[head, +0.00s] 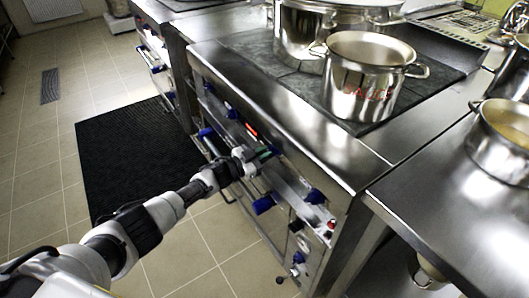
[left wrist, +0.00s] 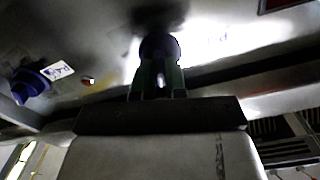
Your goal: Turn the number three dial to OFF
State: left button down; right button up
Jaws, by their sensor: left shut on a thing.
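My left gripper (head: 265,154) reaches the front panel of the stove in the head view. In the left wrist view its green fingers (left wrist: 158,78) are shut on a dark blue dial (left wrist: 159,46). That dial is mostly hidden in the head view, and I cannot read its number or setting. Other blue dials sit along the panel, one lower right (head: 315,196) and one to the left (head: 207,132). Another blue dial with a white label (left wrist: 30,82) shows at the left of the wrist view. My right gripper is not in view.
A steel pot with red lettering (head: 367,88) and a larger pot (head: 300,38) stand on the stove top. Another pot (head: 503,138) stands on the right counter (head: 450,205). A black mat (head: 130,150) lies on the tiled floor, which is open to the left.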

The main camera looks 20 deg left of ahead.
pick_arm(q)
jog(key=shift+f+n, duration=0.1)
jog(key=shift+n, duration=1.4)
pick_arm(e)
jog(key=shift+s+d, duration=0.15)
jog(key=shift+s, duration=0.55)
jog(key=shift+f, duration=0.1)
pick_arm(q)
jog(key=c, duration=1.2)
grip_release()
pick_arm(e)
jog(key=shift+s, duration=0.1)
pick_arm(q)
jog(key=shift+o, duration=0.2)
jog(key=shift+s, duration=0.1)
jog(key=p+v, duration=0.2)
jog(key=v, duration=0.8)
jog(key=shift+s+a, duration=0.3)
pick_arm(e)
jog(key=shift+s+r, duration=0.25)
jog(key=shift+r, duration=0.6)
